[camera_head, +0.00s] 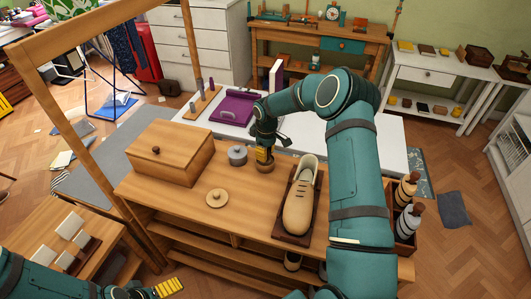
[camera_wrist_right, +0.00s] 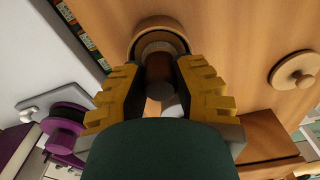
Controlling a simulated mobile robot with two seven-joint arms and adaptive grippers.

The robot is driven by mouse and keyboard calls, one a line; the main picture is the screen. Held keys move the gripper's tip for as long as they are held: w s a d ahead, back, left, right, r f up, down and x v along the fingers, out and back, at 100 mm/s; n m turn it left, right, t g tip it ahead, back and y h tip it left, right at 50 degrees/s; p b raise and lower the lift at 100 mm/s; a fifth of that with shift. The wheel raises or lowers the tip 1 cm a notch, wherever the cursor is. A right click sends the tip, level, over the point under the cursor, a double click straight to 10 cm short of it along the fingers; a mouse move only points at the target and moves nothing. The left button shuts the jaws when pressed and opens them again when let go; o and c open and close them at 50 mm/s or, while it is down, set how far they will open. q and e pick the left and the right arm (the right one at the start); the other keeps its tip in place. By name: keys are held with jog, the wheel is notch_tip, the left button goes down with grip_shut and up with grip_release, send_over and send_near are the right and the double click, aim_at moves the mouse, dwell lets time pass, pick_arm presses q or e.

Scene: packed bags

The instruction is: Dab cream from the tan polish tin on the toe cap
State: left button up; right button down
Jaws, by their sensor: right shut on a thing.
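A tan shoe (camera_head: 298,206) lies on a dark brown board on the bench, toe cap toward me. My right gripper (camera_head: 264,154) points down left of the shoe's far end. In the wrist view its yellow fingers (camera_wrist_right: 160,75) are shut on a brown cylindrical handle (camera_wrist_right: 158,66). The handle stands over a round tan tin (camera_wrist_right: 158,25), which shows below the fingers in the head view (camera_head: 265,167). Whether the handle's tip touches cream is hidden. A tan knobbed lid (camera_head: 217,198) lies on the bench. My left gripper (camera_head: 169,288) is at the bottom left; its opening is unclear.
A grey knobbed tin (camera_head: 237,156) stands just left of the right gripper. A wooden box (camera_head: 170,152) is farther left. Brushes or bottles (camera_head: 407,190) stand in a crate at the right. A wooden frame post rises at the left.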

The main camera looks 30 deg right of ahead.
dwell(0.6)
jog(key=shift+r+p, duration=1.9)
jog(key=shift+r, duration=1.6)
